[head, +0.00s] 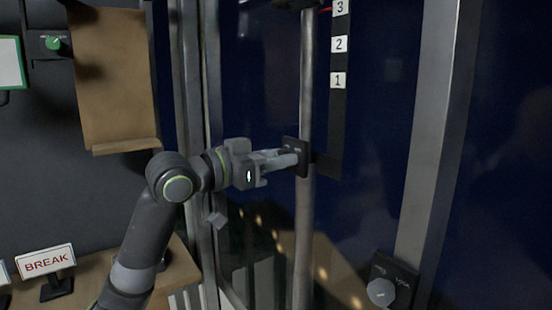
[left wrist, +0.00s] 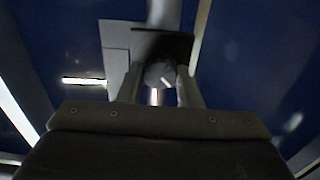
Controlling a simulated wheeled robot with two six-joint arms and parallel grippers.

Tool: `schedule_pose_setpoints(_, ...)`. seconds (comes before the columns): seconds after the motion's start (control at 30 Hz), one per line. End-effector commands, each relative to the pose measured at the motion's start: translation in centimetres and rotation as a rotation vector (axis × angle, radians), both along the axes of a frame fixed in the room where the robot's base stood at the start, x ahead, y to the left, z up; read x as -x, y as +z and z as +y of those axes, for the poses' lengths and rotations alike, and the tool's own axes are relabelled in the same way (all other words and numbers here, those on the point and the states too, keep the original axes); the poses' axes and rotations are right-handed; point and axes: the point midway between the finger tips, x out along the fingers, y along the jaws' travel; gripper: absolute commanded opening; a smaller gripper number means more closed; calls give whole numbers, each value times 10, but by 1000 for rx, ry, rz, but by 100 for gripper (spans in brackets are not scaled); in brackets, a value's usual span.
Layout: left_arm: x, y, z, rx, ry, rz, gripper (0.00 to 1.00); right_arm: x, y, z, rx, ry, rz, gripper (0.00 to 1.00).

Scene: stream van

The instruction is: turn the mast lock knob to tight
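The mast lock knob (left wrist: 160,73) is a grey round knob with a white mark, seen in the left wrist view in front of a dark plate. In the head view this small black plate (head: 303,158) sits on the upright mast (head: 306,90), and the knob is hidden by my fingers. My left gripper (head: 293,158) reaches the plate from the left. In the left wrist view its two fingers (left wrist: 160,85) stand on either side of the knob, which fills the gap at their tips. The plate's markings are too small to read. My right gripper is not in view.
A dark strip with labels 1, 2 and 3 (head: 339,80) hangs right of the mast. Another pale knob (head: 382,291) is on a black plate at lower right. A green knob (head: 54,43) is on the left wall. A BREAK sign (head: 47,261) stands at lower left.

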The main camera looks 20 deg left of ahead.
Motion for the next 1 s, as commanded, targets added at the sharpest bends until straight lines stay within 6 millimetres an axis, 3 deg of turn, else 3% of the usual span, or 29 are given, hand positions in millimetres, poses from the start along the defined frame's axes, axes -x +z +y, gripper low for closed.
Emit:
schedule_pose_setpoints(0.1,0,0,0,0,0,0,9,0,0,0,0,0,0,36)
schedule_pose_setpoints(0.47,0,-1,0,-54,-1,-42,9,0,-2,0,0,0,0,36)
schedule_pose_setpoints(1.0,1,-2,-2,-408,-1,-317,9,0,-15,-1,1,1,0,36)
